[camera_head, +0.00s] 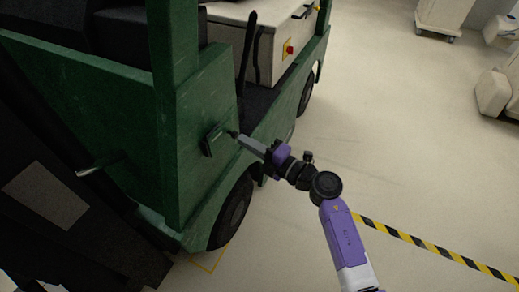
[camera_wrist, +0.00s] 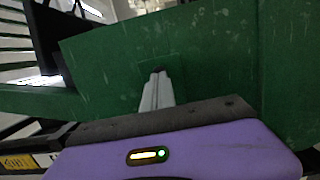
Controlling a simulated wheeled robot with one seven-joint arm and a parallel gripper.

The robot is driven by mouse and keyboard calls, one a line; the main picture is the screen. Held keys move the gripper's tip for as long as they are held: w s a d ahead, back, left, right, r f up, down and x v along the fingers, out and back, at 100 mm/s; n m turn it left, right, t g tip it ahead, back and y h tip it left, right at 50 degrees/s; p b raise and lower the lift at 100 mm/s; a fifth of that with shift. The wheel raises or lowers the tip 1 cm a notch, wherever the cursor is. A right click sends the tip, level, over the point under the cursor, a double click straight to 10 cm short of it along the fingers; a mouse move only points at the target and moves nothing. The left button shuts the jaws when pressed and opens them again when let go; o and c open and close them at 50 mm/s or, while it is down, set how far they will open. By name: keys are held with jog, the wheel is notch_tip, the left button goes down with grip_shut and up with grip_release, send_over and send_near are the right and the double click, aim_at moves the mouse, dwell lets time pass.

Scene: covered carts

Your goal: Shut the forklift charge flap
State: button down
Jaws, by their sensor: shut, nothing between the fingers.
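The green forklift (camera_head: 190,190) fills the left of the head view. The charge flap (camera_head: 213,138) is a small green plate with dark edges on its side panel. It seems to stand a little out from the panel; how far I cannot tell. My gripper (camera_head: 235,135) is shut and empty, its tips just right of the flap. In the wrist view my closed fingers (camera_wrist: 157,78) point at the green panel (camera_wrist: 210,60). A faint darker green square (camera_wrist: 176,64) shows behind the tips, probably the flap. Whether the tips touch it is unclear.
A front wheel (camera_head: 232,212) is below the panel. A grey lever-like handle (camera_head: 97,168) sticks out at left. Black-and-yellow tape (camera_head: 430,246) runs across the floor at right. Pale covered carts (camera_head: 440,18) stand far off at upper right. The floor between is clear.

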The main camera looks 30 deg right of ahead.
aim_at(237, 134)
jog(key=shift+w+a, duration=0.2)
jog(key=shift+w, duration=0.2)
jog(key=shift+w+a+r+p, duration=0.1)
jog(key=shift+w+r+p, duration=0.2)
jog(key=shift+w+p, duration=0.65)
jog(key=shift+w, duration=0.1)
jog(key=shift+f, duration=0.1)
